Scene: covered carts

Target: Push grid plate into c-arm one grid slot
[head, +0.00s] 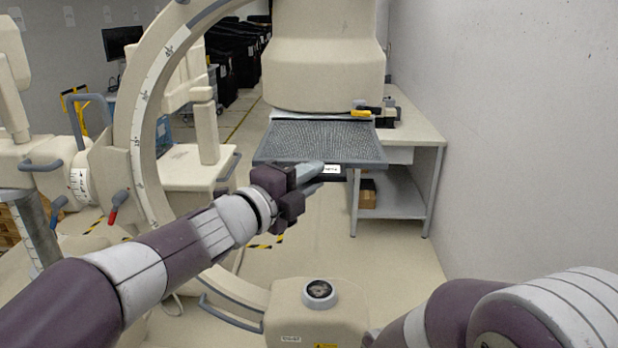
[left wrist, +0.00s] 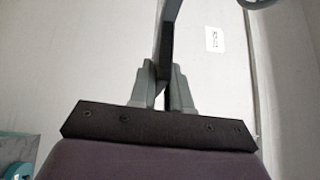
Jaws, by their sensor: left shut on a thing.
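The grid plate (head: 322,140) is a flat dark grey meshed panel with a grey rim and a white label on its front edge. It lies level below the cream c-arm head (head: 325,55), its rear edge at the slot under that head. My left gripper (head: 318,172) is shut on the plate's front edge near the label. In the left wrist view the two grey fingers (left wrist: 162,92) close on a thin dark strip (left wrist: 167,45), the plate's edge. How deep the plate sits in the slot is hidden. My right gripper is out of view; only my right arm shows.
The large cream c-arm ring (head: 150,100) curves on the left. A c-arm part with a round dark top (head: 319,290) stands below the plate. A grey table (head: 415,135) stands behind at the right, by a bare wall (head: 510,120). Covered black carts (head: 238,55) stand at the back.

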